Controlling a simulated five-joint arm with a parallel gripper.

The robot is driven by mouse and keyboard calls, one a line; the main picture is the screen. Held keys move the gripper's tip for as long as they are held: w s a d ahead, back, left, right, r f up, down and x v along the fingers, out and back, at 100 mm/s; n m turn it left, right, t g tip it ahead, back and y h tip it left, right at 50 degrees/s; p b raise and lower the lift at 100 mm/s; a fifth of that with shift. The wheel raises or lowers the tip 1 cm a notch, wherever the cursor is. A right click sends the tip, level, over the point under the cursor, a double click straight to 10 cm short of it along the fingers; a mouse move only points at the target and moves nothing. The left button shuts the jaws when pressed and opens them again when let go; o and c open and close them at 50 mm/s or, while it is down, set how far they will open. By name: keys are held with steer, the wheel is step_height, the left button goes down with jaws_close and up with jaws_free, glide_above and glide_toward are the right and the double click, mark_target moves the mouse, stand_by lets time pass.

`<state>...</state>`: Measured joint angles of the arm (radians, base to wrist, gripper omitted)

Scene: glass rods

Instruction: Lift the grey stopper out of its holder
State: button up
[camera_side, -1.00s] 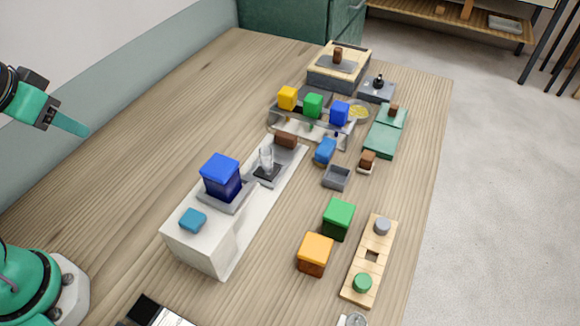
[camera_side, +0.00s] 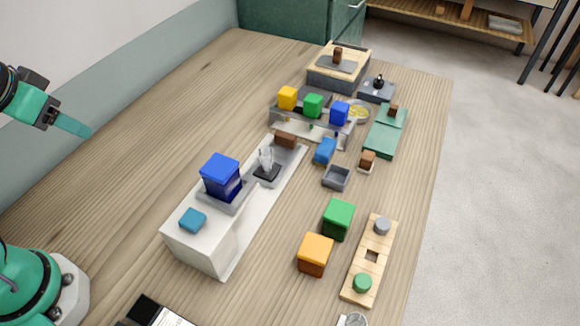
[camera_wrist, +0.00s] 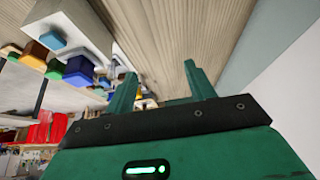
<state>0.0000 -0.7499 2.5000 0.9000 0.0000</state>
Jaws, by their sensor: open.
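The grey stopper (camera_side: 382,225) is a small round knob at the far end of a light wooden holder (camera_side: 372,256) at the right of the table, in the side view. It appears seated in the holder. My gripper (camera_side: 88,134) is at the far left of the side view, above the table and far from the holder. In the wrist view my gripper (camera_wrist: 162,80) shows two green fingers spread apart with nothing between them. I cannot make out the grey stopper in the wrist view.
Green (camera_side: 338,219) and orange (camera_side: 315,254) blocks stand just left of the holder. A white stand (camera_side: 215,247) with a blue-lidded box (camera_side: 221,178) fills the middle. A rack with coloured blocks (camera_side: 313,106) stands farther back. The table's left side is clear.

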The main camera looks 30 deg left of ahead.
steer(key=w+d+r+m+g+h, duration=0.1)
steer(key=w+d+r, duration=0.3)
steer(key=w+d, duration=0.4)
steer(key=w+d+r+g, duration=0.1)
steer(key=w+d+r, duration=0.2)
steer(key=w+d, duration=0.6)
steer(key=w+d+f+m+g, duration=0.1)
steer(key=w+d+f, duration=0.25)
steer(key=d, duration=0.35)
steer(key=w+d+f+g, duration=0.1)
steer(key=w+d+f, duration=0.1)
steer(key=w+d, duration=0.35)
steer(key=shift+m+g+y, duration=0.5)
steer(key=shift+g, duration=0.3)
steer(key=s+d+f, duration=0.1)
steer(key=d+f, duration=0.4)
steer(key=d, duration=0.2)
steer(key=s+d+f, duration=0.2)
steer(key=d+f, duration=0.3)
steer(key=d, duration=0.2)
steer(key=s+d+f, duration=0.2)
steer(key=d+f, duration=0.4)
steer(key=d, duration=0.1)
steer(key=shift+d, duration=0.1)
steer(key=shift+s+d+f, duration=0.2)
steer(key=shift+d+f, duration=0.05)
steer(key=shift+f, duration=0.1)
